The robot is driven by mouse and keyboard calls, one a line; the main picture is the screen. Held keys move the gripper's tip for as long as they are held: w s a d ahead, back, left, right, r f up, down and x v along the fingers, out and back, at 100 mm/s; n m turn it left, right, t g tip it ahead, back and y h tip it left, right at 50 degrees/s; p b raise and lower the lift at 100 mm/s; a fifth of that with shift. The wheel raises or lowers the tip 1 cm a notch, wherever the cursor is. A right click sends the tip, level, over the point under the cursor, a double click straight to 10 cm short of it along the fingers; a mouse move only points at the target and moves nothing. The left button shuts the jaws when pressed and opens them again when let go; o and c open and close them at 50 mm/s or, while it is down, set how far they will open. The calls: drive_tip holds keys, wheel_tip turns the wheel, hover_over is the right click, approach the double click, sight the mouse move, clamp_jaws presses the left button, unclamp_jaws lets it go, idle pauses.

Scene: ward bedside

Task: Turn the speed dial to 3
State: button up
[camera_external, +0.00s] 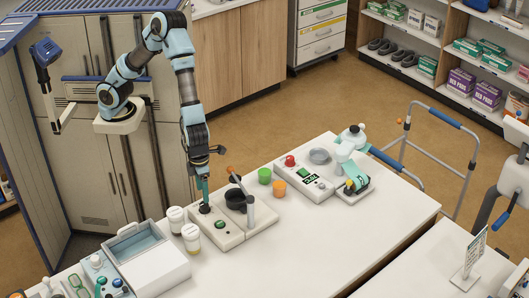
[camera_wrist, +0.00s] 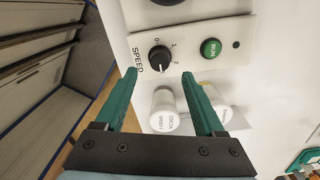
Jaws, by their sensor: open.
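The speed dial (camera_wrist: 160,58) is a round black knob on a white panel, marked SPEED, with 0, 1 and 2 readable around it. I cannot read its pointer surely or see a 3. My gripper (camera_wrist: 160,74) is open, its two green fingers apart on either side of the dial's line, with nothing between them that they grip. In the external view my gripper (camera_external: 203,189) points down just above the dial (camera_external: 205,208) on the mixer-like unit (camera_external: 232,241). Contact with the dial cannot be told.
A green RUN button (camera_wrist: 210,48) is beside the dial. A black bowl (camera_external: 236,199) and post stand on the same unit. Two white-lidded jars (camera_external: 191,236) stand close on the left. The table's right front is clear.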

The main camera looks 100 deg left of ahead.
wheel_tip(320, 180, up, 6)
drive_tip(key=shift+f+b, duration=0.25)
drive_tip(key=shift+b, duration=0.15)
drive_tip(key=shift+a, duration=0.1)
drive_tip(key=s+a+n+b, duration=0.1)
drive_tip(key=s+a+n, duration=0.3)
drive_tip(key=a+n, duration=0.8)
drive_tip(key=s+a+n+t+b, duration=0.1)
drive_tip(key=s+a+n, duration=0.3)
drive_tip(key=a+n, duration=0.9)
drive_tip(key=n+b, duration=0.1)
drive_tip(key=n, duration=0.2)
drive_tip(key=shift+a+n+t, duration=0.25)
drive_tip(key=shift+n+t, duration=0.05)
drive_tip(key=shift+n, duration=0.1)
drive_tip(key=shift+f, duration=0.1)
